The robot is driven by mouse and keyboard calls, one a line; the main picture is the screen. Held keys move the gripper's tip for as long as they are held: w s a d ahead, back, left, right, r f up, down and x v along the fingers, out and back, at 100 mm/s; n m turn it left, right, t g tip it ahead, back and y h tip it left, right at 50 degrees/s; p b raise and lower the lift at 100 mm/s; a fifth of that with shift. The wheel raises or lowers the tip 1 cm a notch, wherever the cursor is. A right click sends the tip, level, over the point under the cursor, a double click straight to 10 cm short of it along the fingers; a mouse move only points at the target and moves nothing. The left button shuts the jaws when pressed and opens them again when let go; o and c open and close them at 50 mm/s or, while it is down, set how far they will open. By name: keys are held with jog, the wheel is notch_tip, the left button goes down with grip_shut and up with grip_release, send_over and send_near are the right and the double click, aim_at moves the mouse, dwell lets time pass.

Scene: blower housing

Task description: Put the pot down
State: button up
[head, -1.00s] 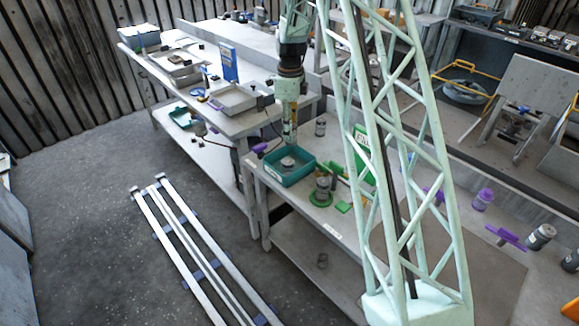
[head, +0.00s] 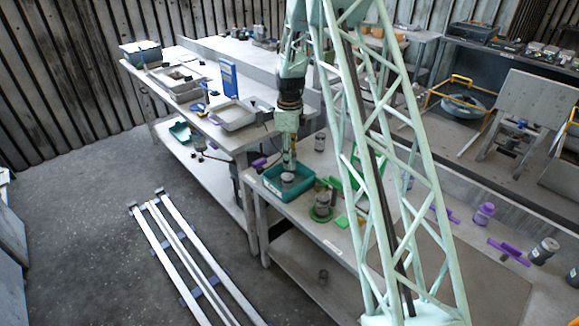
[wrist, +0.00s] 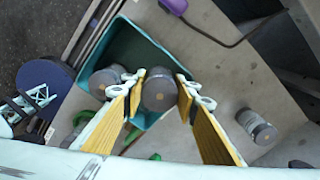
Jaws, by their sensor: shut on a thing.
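My gripper (wrist: 160,82) is shut on a dark grey pot (wrist: 158,92), with its yellow-lined fingers on either side of it. In the head view my gripper (head: 289,168) points down into the teal tray (head: 268,190), with the pot (head: 288,178) at its tips, upright inside the tray's outline. I cannot tell whether the pot touches the tray floor. The tray also shows in the wrist view (wrist: 130,45).
A second pot (head: 322,203) stands by a green ring right of the tray. Another pot (head: 319,141) stands behind; it also shows in the wrist view (wrist: 256,126). A purple-handled tool (head: 259,162) lies left of the tray. Green pieces (head: 342,222) lie near the front edge.

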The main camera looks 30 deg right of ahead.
jog(key=shift+f, duration=1.85)
jog(key=shift+f, duration=0.2)
jog(key=o, duration=0.7)
jog(key=shift+r, duration=0.15)
jog(key=shift+r+p, duration=0.35)
jog(key=shift+r, duration=5.7)
jog(key=shift+r, duration=0.1)
